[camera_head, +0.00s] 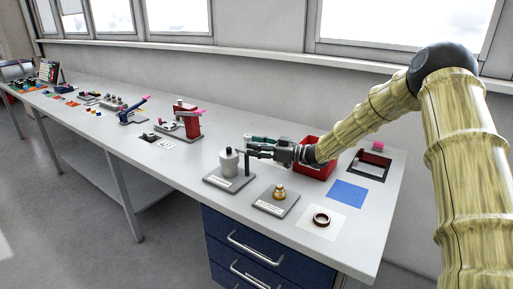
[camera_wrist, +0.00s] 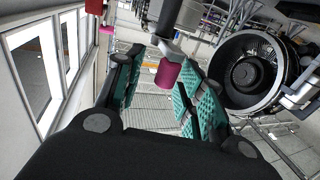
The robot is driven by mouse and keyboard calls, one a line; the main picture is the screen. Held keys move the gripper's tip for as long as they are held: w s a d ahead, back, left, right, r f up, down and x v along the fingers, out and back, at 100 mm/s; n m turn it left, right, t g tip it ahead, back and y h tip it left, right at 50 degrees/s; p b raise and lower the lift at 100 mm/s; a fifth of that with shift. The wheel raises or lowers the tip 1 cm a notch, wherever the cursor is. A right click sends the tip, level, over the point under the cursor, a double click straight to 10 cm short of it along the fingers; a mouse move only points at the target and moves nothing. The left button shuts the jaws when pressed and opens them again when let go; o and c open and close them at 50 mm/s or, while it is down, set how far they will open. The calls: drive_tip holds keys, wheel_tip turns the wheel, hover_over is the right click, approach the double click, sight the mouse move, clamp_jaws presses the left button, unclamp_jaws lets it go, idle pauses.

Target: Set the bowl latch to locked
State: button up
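The bowl (camera_head: 228,165) is a light grey cylinder with a dark cap, standing on a grey plate on the bench. Beside it is a dark upright post. In the wrist view, a magenta knob (camera_wrist: 167,73) on a grey metal lever (camera_wrist: 168,48) hangs from a dark cylinder (camera_wrist: 170,16); this looks like the latch. My gripper (camera_head: 251,146) reaches in from the right, level with the bowl's upper part. In the wrist view my gripper (camera_wrist: 160,88) has its green-padded fingers apart, with the knob between them, closer to the right finger. I cannot tell whether they touch.
A red bin (camera_head: 318,168) stands behind my gripper. A plate with a brass fitting (camera_head: 279,192), a dark ring (camera_head: 321,218) and a blue square (camera_head: 348,194) lie to the right. A red fixture (camera_head: 188,122) stands to the left. A large turbofan (camera_wrist: 248,72) shows beyond.

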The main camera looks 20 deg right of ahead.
drive_tip(key=v, duration=1.2)
idle(0.5)
